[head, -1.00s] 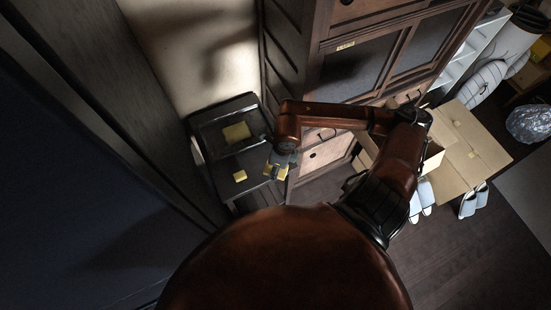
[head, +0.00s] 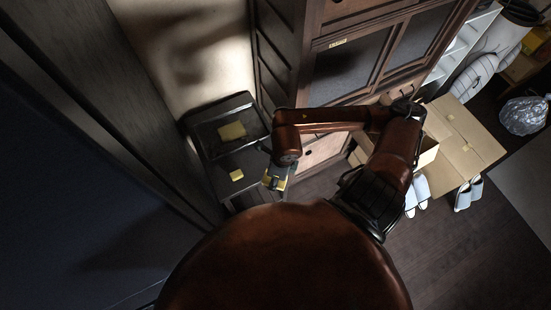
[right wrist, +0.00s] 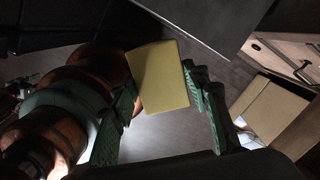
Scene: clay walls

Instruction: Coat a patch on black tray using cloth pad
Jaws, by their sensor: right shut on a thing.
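The black tray (head: 207,136) lies at the back of a dark stand, left of centre in the head view. A yellow patch (head: 232,131) shows on its floor. My right gripper (head: 275,184) is beside the stand's right edge, to the right of and below the tray in the picture, apart from it. It is shut on a yellow cloth pad (right wrist: 160,78), which shows between the two fingers in the right wrist view. The fingers hide part of the pad in the head view. My left gripper is in neither view.
A small yellow block (head: 237,175) lies on the front of the stand (head: 222,180). A tall wooden cabinet (head: 345,65) is at the right of the tray. An open cardboard box (head: 455,150) and pale slippers (head: 468,194) are farther right on the floor.

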